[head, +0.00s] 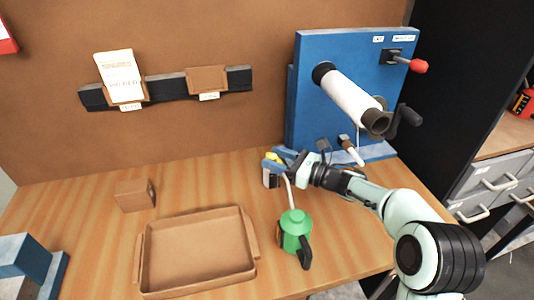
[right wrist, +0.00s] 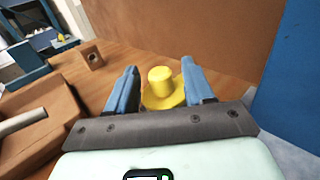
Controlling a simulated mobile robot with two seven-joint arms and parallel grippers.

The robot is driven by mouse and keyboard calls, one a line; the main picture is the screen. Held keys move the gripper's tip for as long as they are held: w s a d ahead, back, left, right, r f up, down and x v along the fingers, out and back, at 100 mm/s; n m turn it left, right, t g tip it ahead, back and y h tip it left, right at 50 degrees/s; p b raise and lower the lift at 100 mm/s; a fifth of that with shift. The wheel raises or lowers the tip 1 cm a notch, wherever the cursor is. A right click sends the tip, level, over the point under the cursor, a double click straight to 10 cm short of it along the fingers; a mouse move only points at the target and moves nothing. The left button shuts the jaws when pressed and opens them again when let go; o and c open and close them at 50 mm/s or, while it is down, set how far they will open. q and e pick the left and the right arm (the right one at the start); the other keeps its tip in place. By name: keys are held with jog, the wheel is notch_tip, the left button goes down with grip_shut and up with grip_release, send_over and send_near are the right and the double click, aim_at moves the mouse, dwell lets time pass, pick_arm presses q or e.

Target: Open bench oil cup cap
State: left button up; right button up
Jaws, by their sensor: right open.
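The yellow oil cup cap (right wrist: 160,78) has a round knob on a wider brim and stands upright between my right gripper's fingers in the right wrist view. In the head view only a bit of the yellow cap (head: 273,157) shows among the blue fingers. My right gripper (head: 277,160) is open, with one finger on each side of the cap. It also shows in the right wrist view (right wrist: 162,88), where gaps appear between the fingers and the knob. The cup's body below is mostly hidden. My left gripper is in neither view.
A green oil can (head: 295,230) stands close in front of my right gripper, its spout rising towards it. A brown tray (head: 251,278) is left of the can, and a small brown block (head: 134,195) lies behind it. A blue panel (head: 310,125) with a white roller stands behind.

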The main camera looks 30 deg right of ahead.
aim_at(267, 156)
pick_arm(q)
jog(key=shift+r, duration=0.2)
pick_arm(e)
jog(key=shift+x, duration=1.6)
jog(key=shift+d, duration=0.1)
jog(key=shift+c, duration=0.3)
